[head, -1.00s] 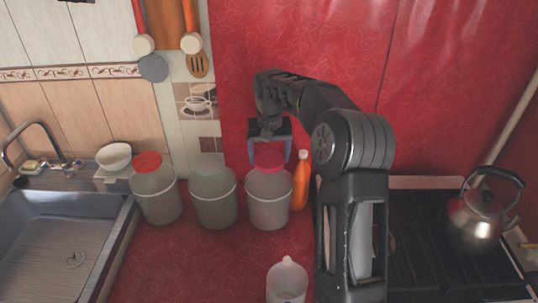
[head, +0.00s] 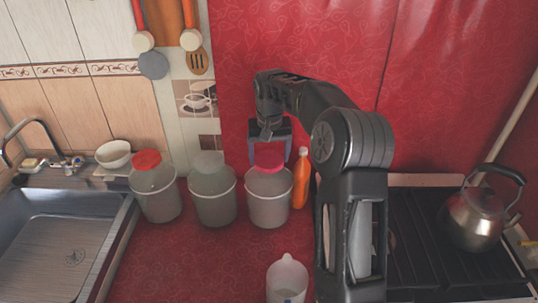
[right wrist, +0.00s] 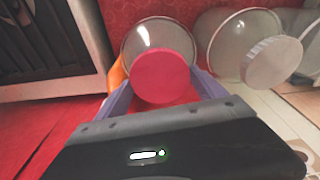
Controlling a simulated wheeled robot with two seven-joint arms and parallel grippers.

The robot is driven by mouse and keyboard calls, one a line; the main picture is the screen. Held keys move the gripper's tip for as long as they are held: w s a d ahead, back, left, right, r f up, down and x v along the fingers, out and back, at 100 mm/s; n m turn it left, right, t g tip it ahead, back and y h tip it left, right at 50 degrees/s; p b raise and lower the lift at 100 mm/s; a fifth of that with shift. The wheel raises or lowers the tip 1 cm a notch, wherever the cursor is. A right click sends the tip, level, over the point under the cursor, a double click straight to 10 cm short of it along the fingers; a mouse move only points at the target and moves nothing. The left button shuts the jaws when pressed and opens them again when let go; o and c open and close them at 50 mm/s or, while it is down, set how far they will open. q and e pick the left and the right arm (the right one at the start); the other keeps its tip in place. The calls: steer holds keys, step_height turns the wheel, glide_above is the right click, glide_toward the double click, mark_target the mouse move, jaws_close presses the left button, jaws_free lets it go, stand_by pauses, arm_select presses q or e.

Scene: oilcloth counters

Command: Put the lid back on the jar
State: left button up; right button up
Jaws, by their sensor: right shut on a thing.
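The pinkish-red lid (head: 269,157) is at the mouth of the right-hand clear jar (head: 268,205). My right gripper (head: 270,161) comes down from above and is shut on this lid, one finger on each side. In the right wrist view the round lid (right wrist: 161,76) sits between the bluish fingers, with the clear jar (right wrist: 150,36) behind it. I cannot tell whether the lid is seated or slightly above the rim. My left gripper is not in view.
Close to the left stand a jar with a whitish lid (head: 209,160) and one with an orange-red lid (head: 146,160). An orange bottle (head: 301,180) stands just right of the held lid's jar. A kettle (head: 474,215) is on the stove.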

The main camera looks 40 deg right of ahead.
steer(key=shift+f, duration=0.1)
stand_by(0.4)
steer(key=o, duration=1.3)
steer(key=shift+c, duration=0.2)
steer(key=shift+r+p, duration=1.1)
steer(key=shift+r, duration=0.25)
steer(key=shift+r+p, duration=0.4)
steer(key=shift+r, duration=1.8)
steer(key=shift+c, duration=0.3)
